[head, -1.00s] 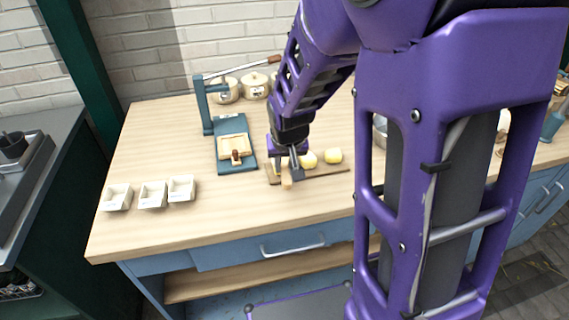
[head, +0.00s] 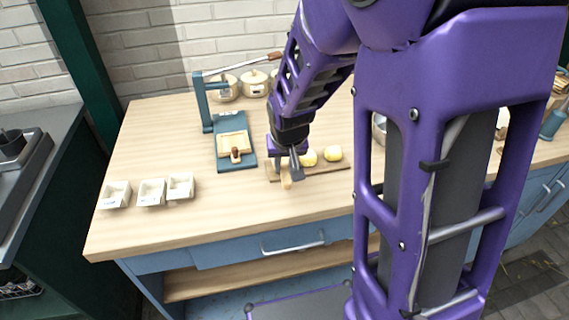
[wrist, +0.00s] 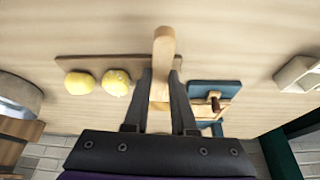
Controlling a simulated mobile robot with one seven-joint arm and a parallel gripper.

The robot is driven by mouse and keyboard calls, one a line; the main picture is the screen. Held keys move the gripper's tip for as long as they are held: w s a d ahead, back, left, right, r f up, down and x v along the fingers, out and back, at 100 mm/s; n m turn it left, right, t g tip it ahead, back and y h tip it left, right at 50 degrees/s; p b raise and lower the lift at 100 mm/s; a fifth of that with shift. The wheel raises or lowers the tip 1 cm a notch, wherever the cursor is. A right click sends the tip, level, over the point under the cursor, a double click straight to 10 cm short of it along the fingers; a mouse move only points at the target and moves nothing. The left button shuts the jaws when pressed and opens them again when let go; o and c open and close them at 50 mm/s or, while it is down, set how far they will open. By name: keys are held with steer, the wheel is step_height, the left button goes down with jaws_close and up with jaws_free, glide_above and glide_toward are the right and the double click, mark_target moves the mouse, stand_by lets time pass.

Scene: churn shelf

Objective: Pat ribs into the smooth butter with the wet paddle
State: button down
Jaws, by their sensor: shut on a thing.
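My gripper (head: 293,171) is shut on a pale wooden paddle (wrist: 164,50), whose end points down toward the board in the head view. In the wrist view the paddle stands between the dark fingers (wrist: 161,80). Two rounded yellow butter lumps, one nearer the paddle (head: 309,158) and one farther right (head: 333,153), sit on a thin brown board (head: 327,169). In the wrist view they lie left of the paddle, apart from it. Ribs on the butter are too small to tell. The fingers and paddle hide part of the board's left end.
Left of the board stands a blue press stand (head: 222,160) with a wooden mould (head: 234,145). Several white tubs (head: 151,191) sit at the table's left front. Lidded pots (head: 254,84) stand at the back. The wooden tabletop (head: 160,125) has free room at the left.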

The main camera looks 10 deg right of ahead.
steer(key=shift+f+b, duration=0.45)
stand_by(1.3)
steer(key=shift+r, duration=0.1)
steer(key=shift+r+p, duration=2.6)
steer(key=shift+r, duration=0.9)
steer(key=shift+f, duration=0.2)
steer(key=shift+f+b, duration=2.35)
steer(key=shift+f, duration=0.2)
steer(key=shift+f+b, duration=0.8)
steer(key=shift+f, duration=0.05)
steer(key=shift+r+p, duration=2.55)
steer(key=shift+r, duration=1)
